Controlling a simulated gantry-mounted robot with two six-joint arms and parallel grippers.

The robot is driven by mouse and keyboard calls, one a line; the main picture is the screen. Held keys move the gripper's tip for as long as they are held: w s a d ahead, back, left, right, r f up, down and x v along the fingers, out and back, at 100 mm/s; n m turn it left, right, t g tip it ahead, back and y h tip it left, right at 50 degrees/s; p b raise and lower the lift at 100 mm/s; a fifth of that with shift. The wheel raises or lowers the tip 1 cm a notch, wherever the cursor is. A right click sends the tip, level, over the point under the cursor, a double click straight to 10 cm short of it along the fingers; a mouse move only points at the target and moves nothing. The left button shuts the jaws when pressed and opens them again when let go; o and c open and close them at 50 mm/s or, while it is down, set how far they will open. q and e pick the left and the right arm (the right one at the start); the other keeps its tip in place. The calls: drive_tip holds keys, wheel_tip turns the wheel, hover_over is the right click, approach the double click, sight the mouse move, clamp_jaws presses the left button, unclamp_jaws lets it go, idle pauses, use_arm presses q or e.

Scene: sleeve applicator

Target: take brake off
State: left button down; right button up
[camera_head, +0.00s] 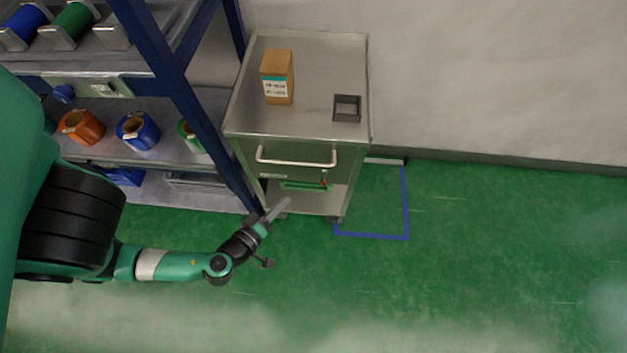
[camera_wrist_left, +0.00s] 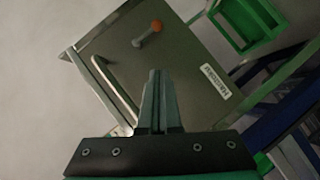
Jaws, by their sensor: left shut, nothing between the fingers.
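The steel cart (camera_head: 320,75) stands against the wall beside the blue-framed rack. A small lever with an orange-red knob (camera_head: 324,182) shows below the cart's front handle. In the left wrist view the lever with its orange knob (camera_wrist_left: 156,26) stands out from the cart's panel, beyond my fingertips. I take it for the brake. My left gripper (camera_head: 286,203) is in front of the cart's lower part, with its fingers together and empty. In the left wrist view the shut fingers (camera_wrist_left: 156,75) point towards the panel, apart from the knob. My right gripper is not in view.
The cart's bar handle (camera_head: 296,162) crosses its front. A cardboard box (camera_head: 277,72) and a square grey holder (camera_head: 347,109) are on its top. The rack (camera_head: 165,50) with colored rolls is close on the left. Green floor with a blue-marked area (camera_head: 372,236) lies free on the right.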

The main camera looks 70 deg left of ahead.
use_arm(q)
drive_tip(key=b, duration=0.2)
approach(324, 177)
drive_tip(key=w+a+f, duration=0.4)
drive_tip(key=shift+a+f, duration=0.2)
drive_tip(key=shift+a, duration=0.1)
drive_tip(key=shift+s+a, duration=0.1)
